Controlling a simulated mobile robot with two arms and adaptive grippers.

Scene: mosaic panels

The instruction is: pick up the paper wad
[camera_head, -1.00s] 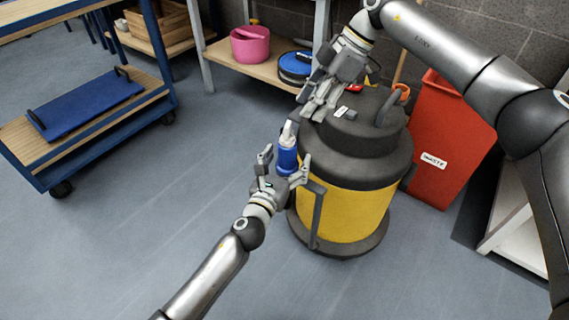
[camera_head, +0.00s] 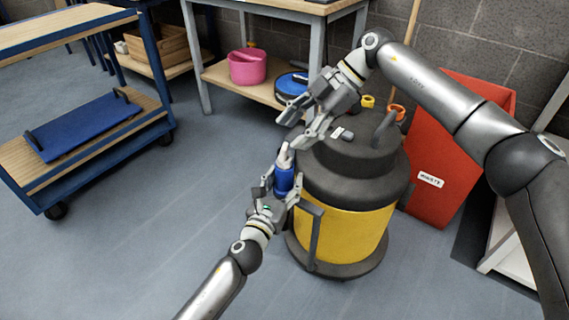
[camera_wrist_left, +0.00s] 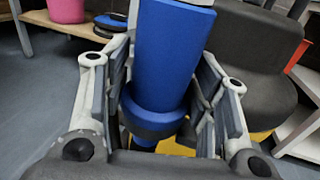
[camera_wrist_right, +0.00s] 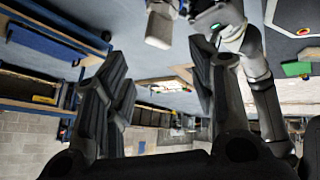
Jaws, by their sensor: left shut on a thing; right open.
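I cannot make out a paper wad for certain in any view. My left gripper (camera_head: 282,188) is shut on a blue bottle (camera_head: 285,178) with a pale nozzle, held upright in front of the yellow and black vacuum (camera_head: 345,232). The bottle also fills the middle of the left wrist view (camera_wrist_left: 172,60), between the finger pads. My right gripper (camera_head: 300,125) is open and empty, just above the bottle's nozzle and beside the vacuum's dark top. In the right wrist view the pale nozzle (camera_wrist_right: 161,26) shows at the top, beyond the open fingers.
A red waste bin (camera_head: 450,150) stands right of the vacuum. Behind are a bench shelf (camera_head: 225,75) with a pink bucket (camera_head: 247,67) and a blue reel (camera_head: 291,84). A small white thing (camera_head: 121,47) lies by a wooden crate. A blue trolley (camera_head: 60,185) stands left; open floor lies between.

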